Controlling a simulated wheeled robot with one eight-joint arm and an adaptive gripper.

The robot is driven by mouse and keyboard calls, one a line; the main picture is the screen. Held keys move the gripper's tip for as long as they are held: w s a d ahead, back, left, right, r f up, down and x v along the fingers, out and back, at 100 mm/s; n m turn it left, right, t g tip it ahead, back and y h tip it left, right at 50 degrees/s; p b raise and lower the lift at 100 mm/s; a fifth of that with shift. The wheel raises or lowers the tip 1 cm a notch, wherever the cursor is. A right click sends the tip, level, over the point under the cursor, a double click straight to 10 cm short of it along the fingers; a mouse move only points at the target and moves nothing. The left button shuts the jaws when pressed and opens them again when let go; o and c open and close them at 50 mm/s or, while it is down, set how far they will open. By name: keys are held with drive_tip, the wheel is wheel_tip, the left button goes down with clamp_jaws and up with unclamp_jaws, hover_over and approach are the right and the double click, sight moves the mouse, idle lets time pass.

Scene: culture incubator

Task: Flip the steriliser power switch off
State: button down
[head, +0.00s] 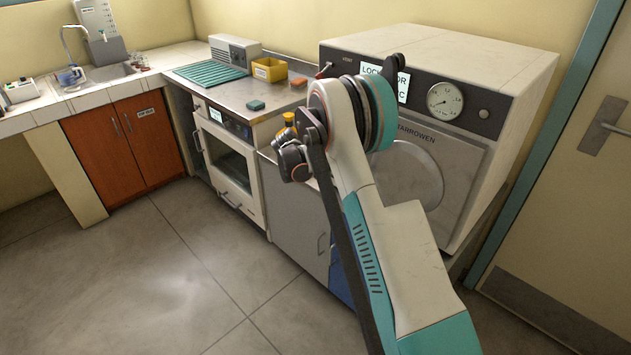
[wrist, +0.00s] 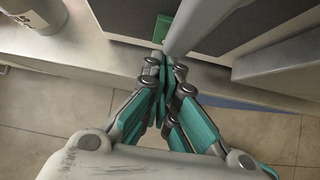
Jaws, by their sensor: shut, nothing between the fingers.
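The steriliser (head: 510,125) is the large white machine at the right of the head view, with a dark control panel, a round gauge (head: 445,100) and a round door partly behind my arm. A small dark and red part (head: 326,70) shows at the panel's left end; I cannot tell whether it is the power switch. In the wrist view my gripper (wrist: 165,68) is shut and empty, its tips close to a dark panel (wrist: 125,18) with a small green patch (wrist: 162,28). A grey bar (wrist: 200,22) rises by the tips; contact is unclear. My arm hides the gripper in the head view.
A steel counter (head: 215,87) left of the steriliser holds a yellow bin (head: 270,70), a teal rack (head: 210,74) and a grey box (head: 235,51). A white oven (head: 225,160) stands below. The floor at left is clear; a door (head: 570,190) is at right.

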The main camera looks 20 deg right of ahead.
drive_tip(key=shift+w+d, duration=0.2)
drive_tip(key=shift+d, duration=0.25)
drive_tip(key=shift+w+d+f, duration=0.1)
drive_tip(key=shift+d+f, duration=0.1)
drive_tip(key=shift+d, duration=0.1)
drive_tip(key=shift+r, duration=0.15)
